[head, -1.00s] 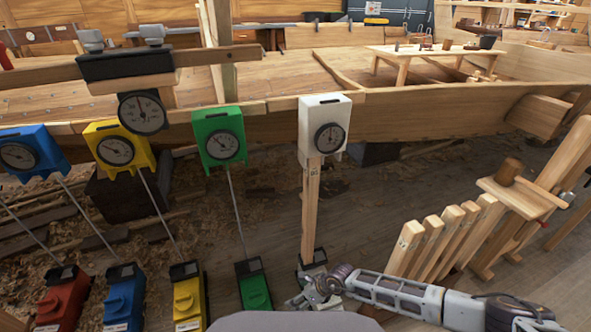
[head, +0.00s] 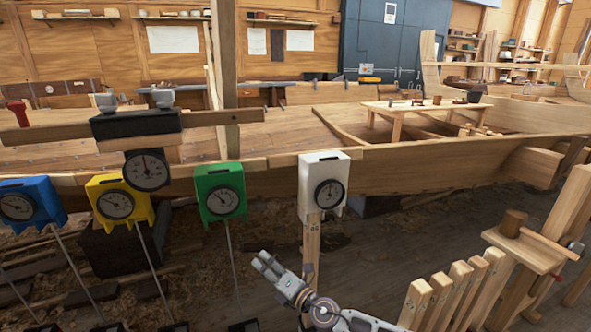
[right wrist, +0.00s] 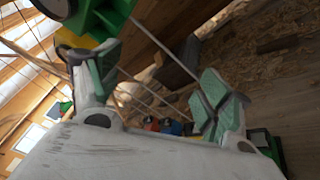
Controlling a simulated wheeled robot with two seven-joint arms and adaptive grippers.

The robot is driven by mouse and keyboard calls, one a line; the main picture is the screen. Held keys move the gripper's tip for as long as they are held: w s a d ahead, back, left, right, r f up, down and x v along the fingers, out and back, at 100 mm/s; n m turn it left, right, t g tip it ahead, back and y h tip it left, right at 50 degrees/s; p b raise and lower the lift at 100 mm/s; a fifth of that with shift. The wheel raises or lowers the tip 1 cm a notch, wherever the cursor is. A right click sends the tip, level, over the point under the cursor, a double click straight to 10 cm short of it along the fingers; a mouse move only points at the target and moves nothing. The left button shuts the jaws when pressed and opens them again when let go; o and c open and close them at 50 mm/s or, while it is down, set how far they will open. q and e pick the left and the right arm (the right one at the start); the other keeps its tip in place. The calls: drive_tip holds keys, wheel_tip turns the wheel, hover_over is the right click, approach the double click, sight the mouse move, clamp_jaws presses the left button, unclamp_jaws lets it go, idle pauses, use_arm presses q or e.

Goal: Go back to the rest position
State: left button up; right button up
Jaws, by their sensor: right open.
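My right gripper (head: 272,270) is in the lower middle of the head view, below the green dial box and left of the white box's wooden post. In the right wrist view its two green-padded fingers (right wrist: 155,90) stand wide apart with nothing between them. My left gripper is not in the head view.
Blue (head: 28,205), yellow (head: 118,201), green (head: 220,190) and white (head: 323,180) dial boxes line the plank hull (head: 430,170). Thin rods slope down below the coloured ones. Upright wooden slats (head: 455,290) and a small stand with a mallet (head: 520,245) are at the right.

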drive_tip(key=w+d+r+m+t+h, duration=0.35)
drive_tip(key=d+r+m+h, duration=0.5)
drive_tip(key=m, duration=0.65)
drive_tip(key=s+d+f+m+g, duration=0.6)
drive_tip(key=s+d+f+m, duration=0.4)
drive_tip(key=s+f+m, duration=0.4)
use_arm(q)
drive_tip(key=shift+p, duration=0.45)
use_arm(e)
drive_tip(key=s+d+f+g, duration=0.1)
drive_tip(key=s+f+g, duration=0.1)
drive_tip(key=s+f, duration=0.5)
drive_tip(key=s+d+f+m+g, duration=0.1)
drive_tip(key=s+d+f+g, duration=0.1)
drive_tip(key=s+f, duration=0.6)
drive_tip(key=s+g+h, duration=0.1)
drive_tip(key=s, duration=0.3)
drive_tip(key=shift+s+d+f, duration=0.15)
drive_tip(key=shift+s+d, duration=0.05)
drive_tip(key=shift+d, duration=0.05)
use_arm(q)
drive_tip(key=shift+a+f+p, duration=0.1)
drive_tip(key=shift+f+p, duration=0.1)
drive_tip(key=shift+p, duration=0.2)
use_arm(e)
drive_tip(key=shift+f, duration=0.2)
